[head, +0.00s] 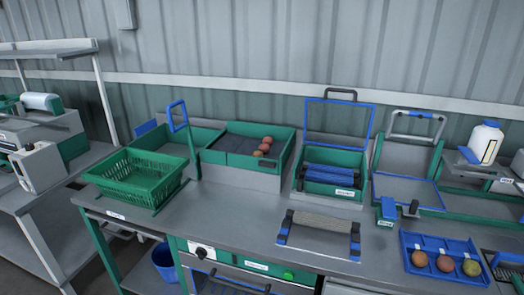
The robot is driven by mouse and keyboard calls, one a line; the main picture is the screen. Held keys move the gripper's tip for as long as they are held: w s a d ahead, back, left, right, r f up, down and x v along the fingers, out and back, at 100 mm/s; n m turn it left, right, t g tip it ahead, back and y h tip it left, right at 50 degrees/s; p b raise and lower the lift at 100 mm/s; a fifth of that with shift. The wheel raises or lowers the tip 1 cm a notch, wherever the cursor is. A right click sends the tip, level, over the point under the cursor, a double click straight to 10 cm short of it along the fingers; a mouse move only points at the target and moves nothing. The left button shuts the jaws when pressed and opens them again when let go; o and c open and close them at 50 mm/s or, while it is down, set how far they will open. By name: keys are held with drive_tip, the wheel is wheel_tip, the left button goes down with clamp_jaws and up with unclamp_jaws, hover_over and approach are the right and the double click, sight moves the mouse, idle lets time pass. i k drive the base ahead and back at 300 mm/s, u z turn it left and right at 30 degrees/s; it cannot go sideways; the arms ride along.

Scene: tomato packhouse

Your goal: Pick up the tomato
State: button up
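Several tomatoes show in the head view, in two groups. Three small orange-red tomatoes (262,147) sit in a line at the right side of a green-walled tray (228,128) with a dark bed, at the back middle of the bench. Three larger ones lie in a row in a blue divided tray (430,242) at the front right: a reddish tomato (419,259), an orange-red tomato (445,263) and a yellow-green tomato (471,267). I cannot tell which one the task means. My gripper is not in view.
A green mesh basket (135,178) stands empty at the left of the grey bench (225,215). A green box with a raised blue-framed lid (338,118) stands at the back middle. A white bottle (485,142) stands far right.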

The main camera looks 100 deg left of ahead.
sight(264, 147)
drive_tip(key=u, duration=3.5)
